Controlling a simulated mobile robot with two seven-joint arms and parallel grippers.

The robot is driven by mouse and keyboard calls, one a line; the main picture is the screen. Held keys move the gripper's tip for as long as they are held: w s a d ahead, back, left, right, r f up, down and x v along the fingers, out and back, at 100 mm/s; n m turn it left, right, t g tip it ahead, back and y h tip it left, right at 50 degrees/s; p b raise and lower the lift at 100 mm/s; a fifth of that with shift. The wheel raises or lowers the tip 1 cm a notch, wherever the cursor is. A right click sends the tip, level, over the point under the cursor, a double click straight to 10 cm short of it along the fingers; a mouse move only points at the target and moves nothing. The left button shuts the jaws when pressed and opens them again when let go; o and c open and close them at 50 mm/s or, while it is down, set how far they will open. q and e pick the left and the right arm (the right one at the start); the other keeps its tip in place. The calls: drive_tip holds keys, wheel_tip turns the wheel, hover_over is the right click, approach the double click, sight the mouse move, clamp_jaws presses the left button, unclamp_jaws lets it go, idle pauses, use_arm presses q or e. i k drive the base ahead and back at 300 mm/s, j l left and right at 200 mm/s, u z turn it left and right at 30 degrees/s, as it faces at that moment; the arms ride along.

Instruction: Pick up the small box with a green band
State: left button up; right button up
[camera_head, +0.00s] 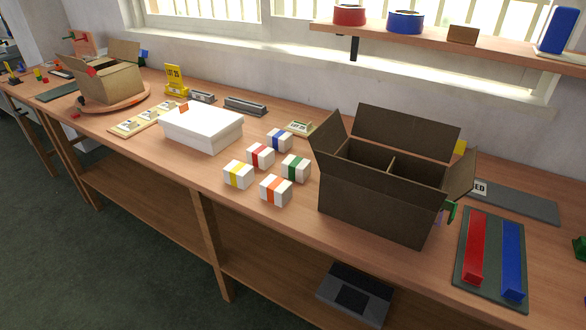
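The small white box with a green band (296,168) sits on the wooden table, just left of the large open brown carton. It is the rightmost of a group of several small banded boxes. The others have a blue band (279,140), a red band (260,155), a yellow band (238,174) and an orange band (275,190). Nothing covers the green-banded box. Neither of my grippers shows in the head view.
The open dark brown carton (375,205) with raised flaps stands close on the right. A white lidded box (202,127) stands to the left. A mat (463,276) with a red bar (474,250) and a blue bar (512,262) lies far right. Bare table lies in front.

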sight(294, 167)
drive_tip(key=i+j, duration=0.15)
drive_tip(key=j, duration=0.15)
drive_tip(key=i+j+z, duration=0.2)
drive_tip(key=i+j, duration=0.15)
drive_tip(key=j, duration=0.25)
drive_tip(key=i+j, duration=0.1)
drive_tip(key=j, duration=0.25)
